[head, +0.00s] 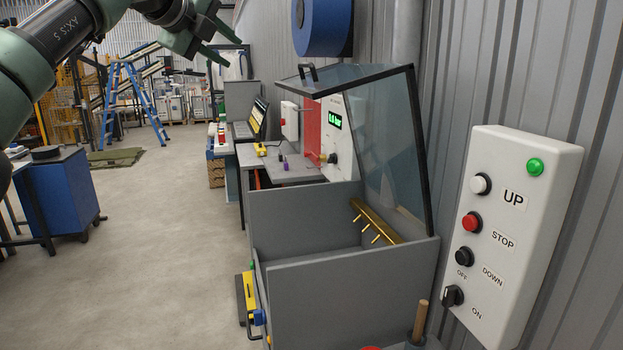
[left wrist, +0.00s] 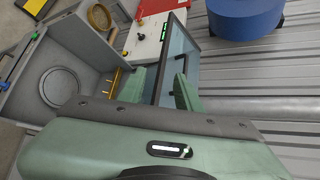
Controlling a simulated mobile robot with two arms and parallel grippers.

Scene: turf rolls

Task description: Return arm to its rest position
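My left arm (head: 50,45) comes in from the upper left of the head view, dark green and raised. Its gripper (head: 229,50) is high in the air, left of the blue round drum and well above the floor. In the left wrist view the two green fingers (left wrist: 162,82) stand apart with nothing held between them. Behind them is the grey cabinet with its glass lid raised, not touched by the gripper. My right gripper is in neither view.
The open grey cabinet (head: 330,268) with its tilted glass lid (head: 385,140) stands ahead. A control box (head: 515,225) with a lit green lamp and the blue drum (head: 322,27) are on the right wall. A blue cart (head: 58,195) stands left; the floor between is clear.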

